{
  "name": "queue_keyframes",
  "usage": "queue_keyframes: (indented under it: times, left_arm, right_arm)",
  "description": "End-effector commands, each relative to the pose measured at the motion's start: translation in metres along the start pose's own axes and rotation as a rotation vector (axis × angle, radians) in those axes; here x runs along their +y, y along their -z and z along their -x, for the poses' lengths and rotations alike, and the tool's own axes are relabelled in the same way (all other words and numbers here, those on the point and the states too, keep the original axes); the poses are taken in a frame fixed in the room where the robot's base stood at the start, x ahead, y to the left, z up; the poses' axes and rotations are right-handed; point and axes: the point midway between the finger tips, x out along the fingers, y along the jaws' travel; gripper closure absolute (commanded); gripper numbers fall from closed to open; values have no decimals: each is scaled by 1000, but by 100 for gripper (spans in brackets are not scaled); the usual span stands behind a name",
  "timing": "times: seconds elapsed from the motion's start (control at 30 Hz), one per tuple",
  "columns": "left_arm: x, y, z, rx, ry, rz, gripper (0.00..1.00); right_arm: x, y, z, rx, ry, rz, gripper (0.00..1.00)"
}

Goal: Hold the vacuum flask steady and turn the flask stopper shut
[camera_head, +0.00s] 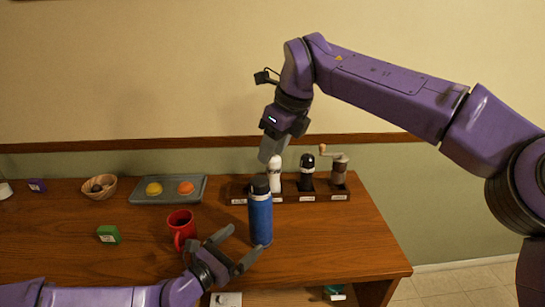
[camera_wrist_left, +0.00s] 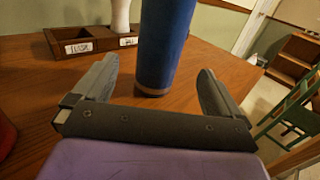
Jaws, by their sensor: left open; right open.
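The blue vacuum flask (camera_head: 260,220) stands upright on the wooden counter. Its dark stopper (camera_head: 260,185) sits on top of it; how tightly it is seated cannot be told. In the left wrist view the flask's lower body (camera_wrist_left: 165,45) shows beyond and between the fingers, and its top is out of frame. My left gripper (camera_head: 235,248) is open, low in front of the flask, with its fingers pointing toward it; it also shows in the left wrist view (camera_wrist_left: 155,85). My right gripper (camera_head: 271,148) is open above and behind the stopper, pointing down, apart from it.
A red mug (camera_head: 181,226) stands just left of the flask. Behind is a wooden rack (camera_head: 237,190) with a white shaker, a dark-topped one and a grinder (camera_head: 339,168). A grey tray (camera_head: 143,198), basket (camera_head: 99,193) and green box (camera_head: 108,234) lie left. The counter right of the flask is clear.

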Motion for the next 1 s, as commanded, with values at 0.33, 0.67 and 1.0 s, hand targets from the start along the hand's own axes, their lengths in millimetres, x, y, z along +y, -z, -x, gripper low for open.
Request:
queue_keyframes:
  times: [0.33,0.67,1.0]
  left_arm:
    - [-1,0,-62,0,2,-1,1]
    - [0,0,-103,0,0,1,1]
    - [0,0,-104,0,0,1,30]
  right_arm:
    - [-1,-1,1,-3,2,2,57]
    - [-1,-1,0,-2,2,2,57]
    - [-1,0,0,-2,2,2,57]
